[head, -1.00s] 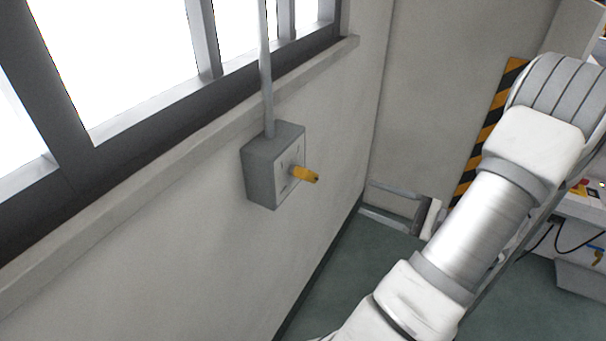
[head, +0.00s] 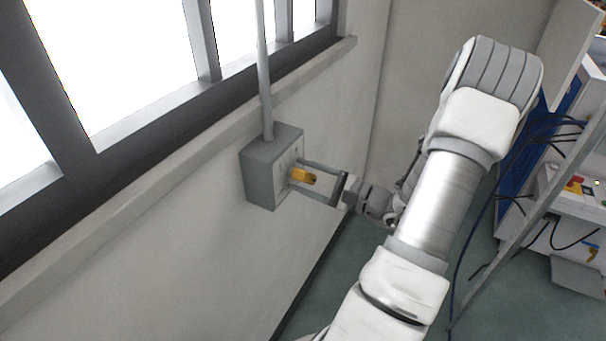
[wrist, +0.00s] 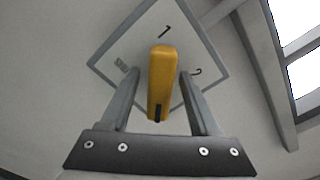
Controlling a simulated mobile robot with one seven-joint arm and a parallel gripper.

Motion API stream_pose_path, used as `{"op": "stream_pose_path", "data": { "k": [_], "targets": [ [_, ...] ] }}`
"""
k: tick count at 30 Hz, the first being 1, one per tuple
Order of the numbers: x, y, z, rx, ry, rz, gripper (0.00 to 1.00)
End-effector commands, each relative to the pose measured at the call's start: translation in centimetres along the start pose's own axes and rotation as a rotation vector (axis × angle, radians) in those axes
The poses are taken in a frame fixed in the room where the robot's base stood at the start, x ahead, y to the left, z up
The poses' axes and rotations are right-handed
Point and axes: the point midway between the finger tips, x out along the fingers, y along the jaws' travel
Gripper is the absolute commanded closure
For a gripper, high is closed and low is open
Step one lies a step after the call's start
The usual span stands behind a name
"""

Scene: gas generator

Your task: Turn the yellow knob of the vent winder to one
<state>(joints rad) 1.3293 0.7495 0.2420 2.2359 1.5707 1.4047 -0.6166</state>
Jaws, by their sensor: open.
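The vent winder is a grey box (head: 262,178) on the wall below the window, with a pipe rising from its top. Its yellow knob (head: 302,176) sticks out from the front plate. In the wrist view the knob (wrist: 161,82) lies between my two fingers, with its dark-marked end towards me. The plate (wrist: 128,50) shows a "1" above the knob and a "2" to its right; a small mark at the left is not legible. My gripper (head: 305,182) is open around the knob, one finger on each side, with gaps visible. It also shows in the wrist view (wrist: 160,88).
A window ledge (head: 200,110) runs above the box. The wall (head: 180,260) around the box is bare. At the right stand a bench with equipment (head: 575,195) and hanging cables (head: 560,130). Green floor lies below.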

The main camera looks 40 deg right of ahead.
Motion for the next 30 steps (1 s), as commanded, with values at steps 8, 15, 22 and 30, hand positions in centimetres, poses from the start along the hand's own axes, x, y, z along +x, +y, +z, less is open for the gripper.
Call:
{"op": "stream_pose_path", "data": {
  "k": [8, 15, 22, 30],
  "targets": [
    [0.30, -0.01, -0.01, 0.000, 0.000, -0.001, 0.38],
    [0.27, -0.02, 0.00, 0.000, 0.000, -0.001, 0.73],
    [0.26, -0.02, 0.00, 0.000, 0.000, -0.001, 1.00],
    [0.26, -0.06, 0.04, 0.016, 0.000, -0.001, 1.00]
  ]
}}
